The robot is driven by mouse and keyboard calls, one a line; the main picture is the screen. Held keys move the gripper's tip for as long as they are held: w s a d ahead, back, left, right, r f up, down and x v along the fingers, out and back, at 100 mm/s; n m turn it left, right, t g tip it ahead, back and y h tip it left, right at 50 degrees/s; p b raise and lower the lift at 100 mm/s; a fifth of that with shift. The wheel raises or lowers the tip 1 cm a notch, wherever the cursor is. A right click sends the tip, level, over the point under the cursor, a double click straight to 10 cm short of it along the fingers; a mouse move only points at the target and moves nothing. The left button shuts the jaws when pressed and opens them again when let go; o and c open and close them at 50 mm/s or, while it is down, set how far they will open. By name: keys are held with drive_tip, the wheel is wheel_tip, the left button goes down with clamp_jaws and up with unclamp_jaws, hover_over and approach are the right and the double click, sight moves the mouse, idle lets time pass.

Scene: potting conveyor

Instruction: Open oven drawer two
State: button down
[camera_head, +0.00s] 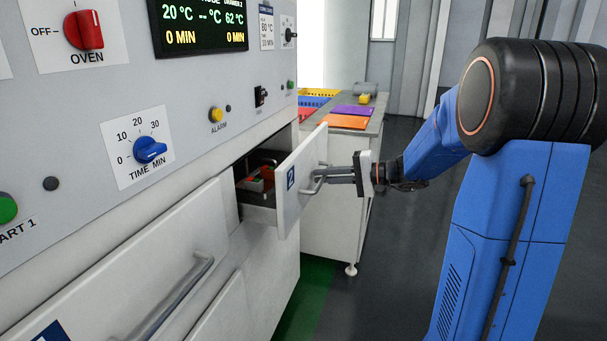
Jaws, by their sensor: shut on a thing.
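Oven drawer two (296,190), a white front with a blue label reading 2, stands pulled out from the oven face. Part of its inside shows, with a metal rim and a small red and green thing (264,178) in it. My gripper (322,177) comes from the right, its fingers shut on the drawer's grey handle (318,182). The fingertips partly overlap the handle.
A closed drawer with a long bar handle (180,297) is at the lower left. The oven panel (200,110) carries dials, buttons and a display. Behind drawer two stands a side table (350,140) with coloured sheets and bins. Dark floor (400,260) is clear below my arm.

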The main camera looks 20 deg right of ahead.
drive_tip(key=f+v, duration=0.1)
drive_tip(key=v, duration=0.8)
drive_tip(key=f+v, duration=0.2)
drive_tip(key=v, duration=0.6)
drive_tip(key=shift+s+d+f, duration=0.3)
drive_tip(key=shift+s+d, duration=0.15)
drive_tip(key=shift+d, duration=0.15)
drive_tip(key=c, duration=1.8)
unclamp_jaws()
drive_tip(key=v, duration=1.7)
drive_tip(key=shift+s+d, duration=0.1)
drive_tip(key=shift+d, duration=0.05)
